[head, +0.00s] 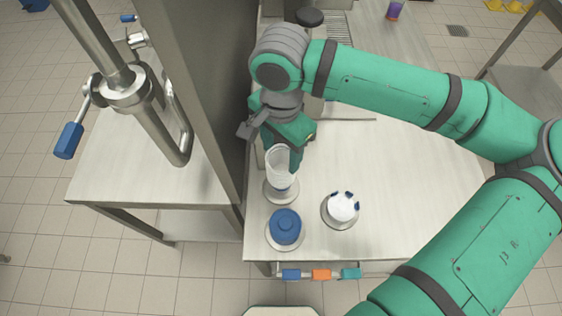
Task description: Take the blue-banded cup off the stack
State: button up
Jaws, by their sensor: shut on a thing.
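A clear whitish cup (280,165) stands upright over a round grey base (281,193), with a small blue patch showing near its lower end. Whether it is one cup or several nested, I cannot tell. My gripper (294,160) comes down from behind it and is shut at its right side, on the cup wall. The fingertips are partly hidden by the cup. I cannot tell whether the cup's bottom touches what is under it.
A blue lidded round piece (285,225) stands in front of the cup. A white round piece with blue prongs (342,209) stands to the right. The steel table (400,190) is clear farther right. A tall steel column (205,90) rises close on the left.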

jog(key=shift+w, duration=0.1)
jog(key=shift+c, duration=0.2)
jog(key=shift+d, duration=0.15)
jog(key=shift+r, duration=0.15)
jog(key=shift+r, duration=0.25)
notch_tip(320, 180, up, 2)
jog(key=s+d+r, duration=0.9)
jog(key=d+r, duration=0.1)
jog(key=shift+s+d, duration=0.15)
jog(key=shift+d, duration=0.15)
